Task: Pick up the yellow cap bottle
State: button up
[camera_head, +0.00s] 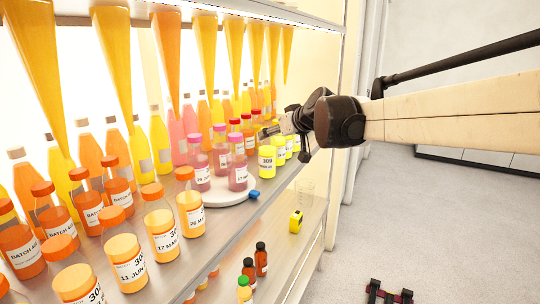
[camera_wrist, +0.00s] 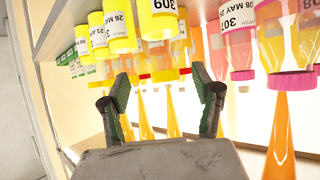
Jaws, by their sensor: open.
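Several bottles with yellow caps stand in a row at the right end of the upper shelf. My gripper (camera_head: 268,130) reaches in from the right, just above the yellow caps. Its two fingers (camera_wrist: 163,85) are spread with nothing held between them. The head view partly hides the fingertips against the bottles behind.
Orange cap bottles (camera_head: 160,235) fill the left. Juice cones (camera_head: 205,50) hang above. The lower shelf holds a yellow object (camera_head: 295,221) and brown bottles (camera_head: 261,260).

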jog(key=x, duration=0.2)
jog(key=p+x, duration=0.1)
jog(key=x, duration=0.2)
jog(key=shift+a+r, duration=0.2)
jog(key=shift+a, duration=0.2)
grip_shut()
